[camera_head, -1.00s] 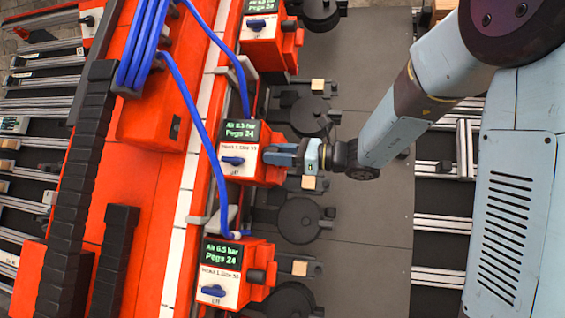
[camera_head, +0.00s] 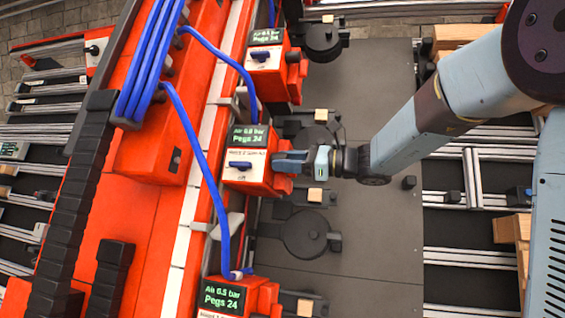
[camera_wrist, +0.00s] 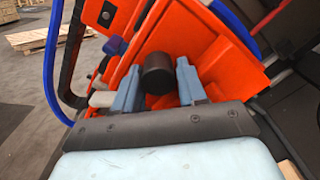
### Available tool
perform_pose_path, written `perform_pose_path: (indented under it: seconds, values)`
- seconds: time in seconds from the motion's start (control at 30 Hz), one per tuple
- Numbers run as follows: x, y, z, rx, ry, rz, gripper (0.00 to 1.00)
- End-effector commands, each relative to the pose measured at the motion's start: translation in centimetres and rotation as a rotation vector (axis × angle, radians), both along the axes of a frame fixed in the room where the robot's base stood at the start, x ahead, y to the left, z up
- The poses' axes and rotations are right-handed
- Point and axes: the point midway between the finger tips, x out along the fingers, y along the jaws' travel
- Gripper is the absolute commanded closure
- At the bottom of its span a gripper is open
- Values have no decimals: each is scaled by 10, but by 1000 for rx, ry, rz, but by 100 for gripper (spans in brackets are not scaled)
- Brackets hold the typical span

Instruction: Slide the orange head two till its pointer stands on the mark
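Orange head two (camera_head: 246,171) is the middle of three orange heads on the red beam. It has a dark screen with green text and a blue lever lying crosswise. The white strip (camera_head: 196,205) runs along the beam beside the heads; I cannot make out the pointer or the mark. My gripper (camera_head: 280,160) is at the right side of head two. In the wrist view its two blue-grey fingers (camera_wrist: 157,87) stand on either side of the head's black knob (camera_wrist: 157,70), closed about it. The knob is hidden behind the fingers in the head view.
Another orange head (camera_head: 271,66) stands above head two, and a third (camera_head: 240,296) below it. Blue hoses (camera_head: 197,125) loop over the beam to the heads. Black round discs (camera_head: 305,235) and small wooden blocks lie to the right, on a grey plate (camera_head: 380,250).

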Motion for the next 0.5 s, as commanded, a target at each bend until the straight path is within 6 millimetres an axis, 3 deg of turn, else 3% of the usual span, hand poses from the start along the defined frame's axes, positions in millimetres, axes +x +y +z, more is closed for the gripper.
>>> perform_pose_path:
  seconds: [0.33, 0.5]
  values:
    - [-1, -1, 0, 0, -1, 1, 54]
    - [-3, -17, 0, 0, -1, -1, 54]
